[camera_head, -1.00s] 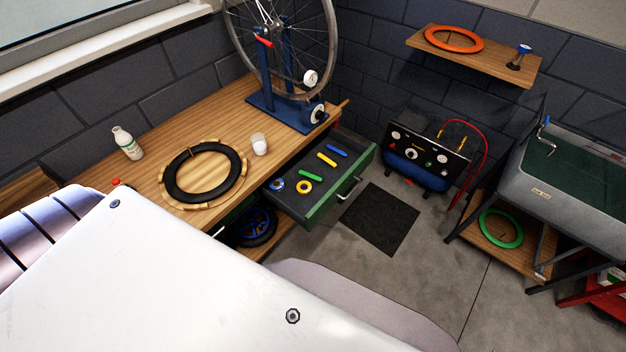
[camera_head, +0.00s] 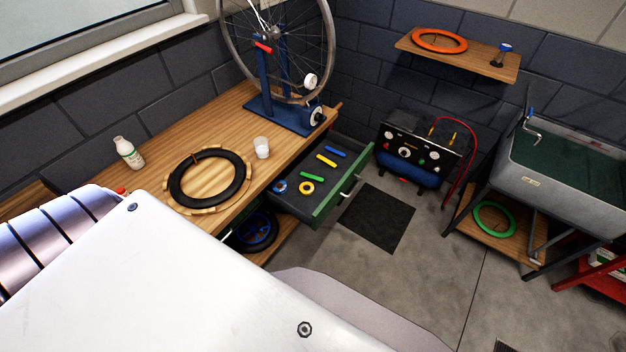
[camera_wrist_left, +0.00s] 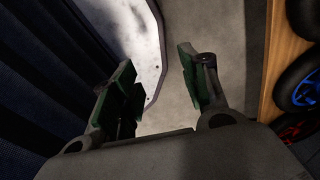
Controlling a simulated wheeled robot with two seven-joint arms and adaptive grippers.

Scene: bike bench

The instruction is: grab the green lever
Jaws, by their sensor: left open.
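The green lever (camera_head: 311,174) lies in the open drawer (camera_head: 322,212), between the yellow lever (camera_head: 326,160) and a yellow ring (camera_head: 307,187). A blue lever (camera_head: 336,152) lies farther back in the same drawer. My left gripper (camera_wrist_left: 158,72) shows in the left wrist view with its green-padded fingers apart and nothing between them. It is above the floor near my own base, away from the drawer. The levers are not visible in that view. My right gripper is in neither view.
The wooden bench (camera_head: 215,125) carries a tire (camera_head: 210,178), a white cup (camera_head: 261,147), a bottle (camera_head: 128,153) and a wheel stand (camera_head: 285,115). A compressor (camera_head: 412,155) stands past the drawer. The floor around the black mat (camera_head: 377,217) is clear.

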